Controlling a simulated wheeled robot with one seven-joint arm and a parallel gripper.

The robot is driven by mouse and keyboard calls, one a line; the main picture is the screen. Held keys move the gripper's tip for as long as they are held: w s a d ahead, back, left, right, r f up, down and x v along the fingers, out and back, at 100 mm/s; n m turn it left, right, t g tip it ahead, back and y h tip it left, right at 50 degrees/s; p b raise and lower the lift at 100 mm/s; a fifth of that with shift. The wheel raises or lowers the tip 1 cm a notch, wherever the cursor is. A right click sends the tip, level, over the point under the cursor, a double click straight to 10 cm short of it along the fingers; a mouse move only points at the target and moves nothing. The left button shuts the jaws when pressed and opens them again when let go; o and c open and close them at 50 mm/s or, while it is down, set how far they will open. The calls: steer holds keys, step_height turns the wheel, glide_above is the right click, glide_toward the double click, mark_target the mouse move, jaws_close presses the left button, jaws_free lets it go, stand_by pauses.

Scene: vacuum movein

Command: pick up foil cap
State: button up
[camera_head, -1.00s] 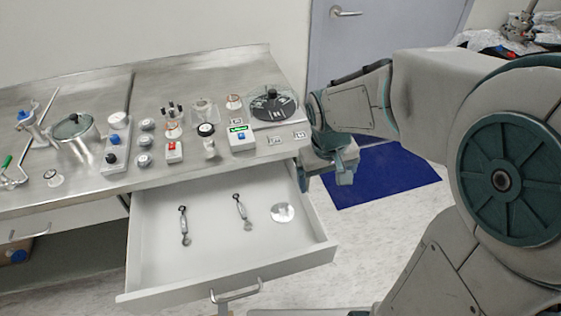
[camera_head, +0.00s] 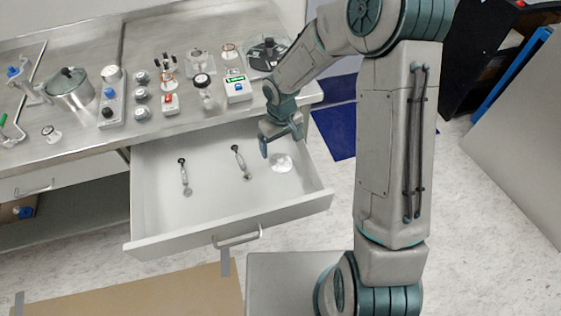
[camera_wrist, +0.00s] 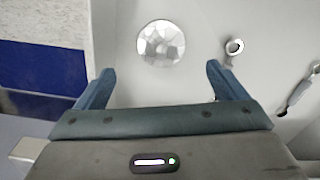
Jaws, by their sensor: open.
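The foil cap is a round, flat, silvery disc (camera_head: 281,162) lying on the floor of the open drawer (camera_head: 215,208), toward its right side. In the wrist view the foil cap (camera_wrist: 161,43) shows ahead of the fingertips, about midway between them. My gripper (camera_head: 282,147) is open and empty above the drawer's right part, just behind and close to the cap in the head view. In the wrist view both blue fingers of my gripper (camera_wrist: 158,80) stand apart with nothing between them. The height of the fingers above the cap is hard to tell.
Two small metal turnbuckle-like tools (camera_head: 184,177) (camera_head: 241,163) lie in the drawer left of the cap. The steel bench (camera_head: 70,135) behind carries several instruments, including a white box with a green display (camera_head: 238,89). The drawer's front has a handle (camera_head: 237,238).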

mark_target(280, 159)
steer(key=shift+s+f, duration=0.15)
steer(key=shift+f, duration=3.7)
steer(key=c, duration=1.1)
